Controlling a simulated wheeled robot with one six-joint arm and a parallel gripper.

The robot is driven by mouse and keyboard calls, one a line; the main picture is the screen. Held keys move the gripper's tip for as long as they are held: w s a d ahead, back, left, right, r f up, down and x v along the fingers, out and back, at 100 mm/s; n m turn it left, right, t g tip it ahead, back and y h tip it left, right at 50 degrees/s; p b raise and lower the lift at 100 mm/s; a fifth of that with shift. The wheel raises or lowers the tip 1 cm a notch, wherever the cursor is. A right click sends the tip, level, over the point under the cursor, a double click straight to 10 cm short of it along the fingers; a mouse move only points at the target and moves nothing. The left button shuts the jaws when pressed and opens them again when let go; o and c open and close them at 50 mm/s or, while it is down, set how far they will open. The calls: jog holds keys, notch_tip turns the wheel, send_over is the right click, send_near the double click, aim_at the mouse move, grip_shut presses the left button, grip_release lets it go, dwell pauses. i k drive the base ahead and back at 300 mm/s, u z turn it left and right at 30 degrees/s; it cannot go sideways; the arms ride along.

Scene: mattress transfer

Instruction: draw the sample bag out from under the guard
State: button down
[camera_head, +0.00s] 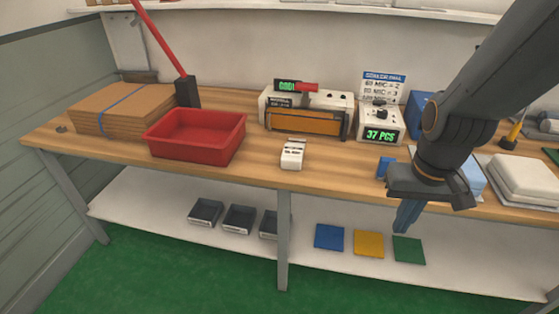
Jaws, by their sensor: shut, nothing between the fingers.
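The sealer (262,109), a cream machine with a green display, stands at the back of the bench. An orange panel (303,123) spans its front and may be the guard. I cannot make out a sample bag under it. A small white item with dark marks (292,154) lies on the bench in front of the sealer. My gripper (402,228) is at the right, pointing down with its blue fingers together and empty. It appears in front of the bench's front edge, well to the right of the sealer.
A red tray (190,158) and strapped cardboard (130,103) are at left. A counter box reading 37 PCS (380,115) stands right of the sealer. White pads (525,177) lie at far right. The lower shelf (150,205) holds dark bins and coloured squares. Bench space before the sealer is mostly clear.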

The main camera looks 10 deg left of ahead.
aim_at(291, 159)
jog(key=z, duration=0.05)
jog(key=k, duration=0.5)
jog(key=u, duration=0.8)
jog(key=i, duration=1.45)
jog(key=z, duration=0.85)
